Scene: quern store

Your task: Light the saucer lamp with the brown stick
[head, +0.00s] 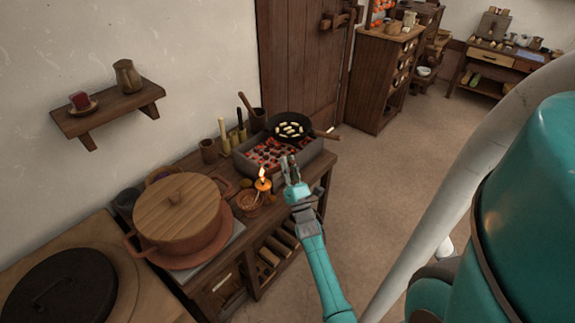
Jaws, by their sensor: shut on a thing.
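My gripper (291,164) is over the front edge of the brazier on the low wooden bench. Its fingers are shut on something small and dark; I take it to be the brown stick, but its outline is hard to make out. Left of my gripper a small orange lamp or candle (263,185) stands with a bright flame on top, apart from the fingers. I cannot tell whether this is the saucer lamp. A shallow brown dish (245,205) with thin pale sticks sits just in front of it. On the wall shelf a dark red object (79,100) rests on a saucer (86,109), with no flame visible.
The brazier (311,160) holds glowing coals and a black pan (289,138) of pale pieces. A large lidded pot (178,212) fills the bench's left part. Upright tools and a brown cup (208,150) stand along the wall. The floor (400,180) to the right is clear.

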